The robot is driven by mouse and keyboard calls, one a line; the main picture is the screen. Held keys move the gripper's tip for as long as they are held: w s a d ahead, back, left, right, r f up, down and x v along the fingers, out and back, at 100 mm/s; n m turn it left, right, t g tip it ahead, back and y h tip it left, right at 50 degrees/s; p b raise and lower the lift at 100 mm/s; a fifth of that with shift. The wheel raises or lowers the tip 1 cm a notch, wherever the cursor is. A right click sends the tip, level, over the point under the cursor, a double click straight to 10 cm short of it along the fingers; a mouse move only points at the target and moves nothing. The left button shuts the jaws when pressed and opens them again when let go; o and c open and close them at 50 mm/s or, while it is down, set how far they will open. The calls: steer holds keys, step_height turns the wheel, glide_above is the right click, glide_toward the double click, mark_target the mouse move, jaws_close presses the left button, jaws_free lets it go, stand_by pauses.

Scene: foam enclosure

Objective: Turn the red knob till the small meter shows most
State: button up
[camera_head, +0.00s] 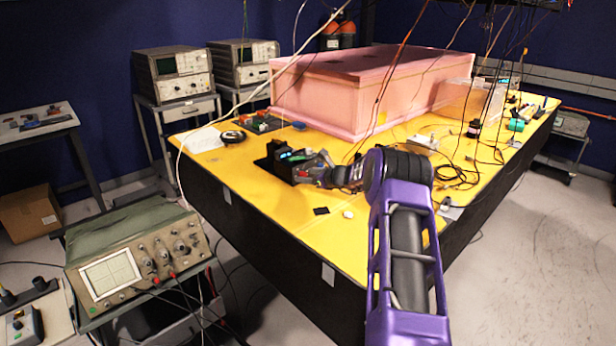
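A small black device (276,161) stands near the left edge of the yellow table. A small lit blue-green strip shows on it; I cannot tell whether this is the small meter. My gripper (303,172) is at the device's right side, at its front, close to or touching it. The fingers are too small and partly hidden to tell open from shut. My purple arm reaches in from the lower right.
The yellow table (262,196) has a bare strip along its near-left edge, with a small black square (321,211) on it. A large pink foam box (365,88) stands behind. Loose cables hang and lie at right. An oscilloscope (134,254) stands at lower left.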

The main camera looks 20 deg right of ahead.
steer(key=b+v, duration=0.1)
steer(key=v, duration=1.6)
steer(key=shift+s, duration=0.25)
steer(key=shift+r, duration=0.1)
